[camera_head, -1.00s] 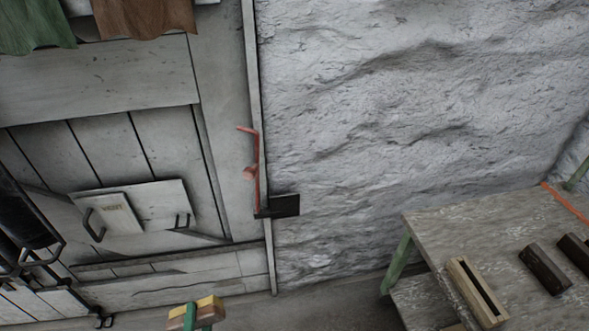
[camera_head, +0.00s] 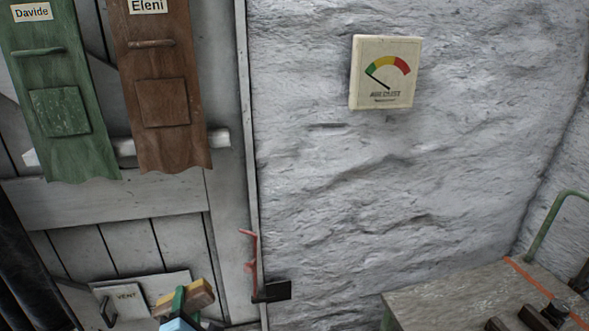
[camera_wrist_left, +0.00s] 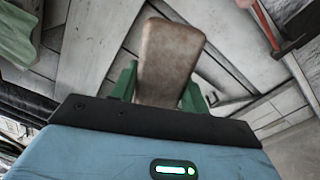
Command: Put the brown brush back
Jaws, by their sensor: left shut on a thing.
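My left gripper (camera_head: 180,298), with green fingers, is shut on the brown brush (camera_head: 202,294), low in the head view. The brush looks like a small block with a yellowish side and a brown side. In the left wrist view the brush (camera_wrist_left: 168,62) stands up as a rounded brown block between the two green fingers (camera_wrist_left: 160,92). A brown board labelled Eleni (camera_head: 162,85) hangs on the door, above and left of the gripper. A green board labelled Davide (camera_head: 52,105) hangs left of it. The gripper is apart from both boards. My right gripper is out of view.
A red hooked bar (camera_head: 251,262) and a black plate (camera_head: 273,291) are at the door's right edge, right of the gripper. A VENT panel (camera_head: 127,296) lies left. A gauge (camera_head: 385,72) hangs on the rough white wall. A table (camera_head: 440,300) with dark blocks stands lower right.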

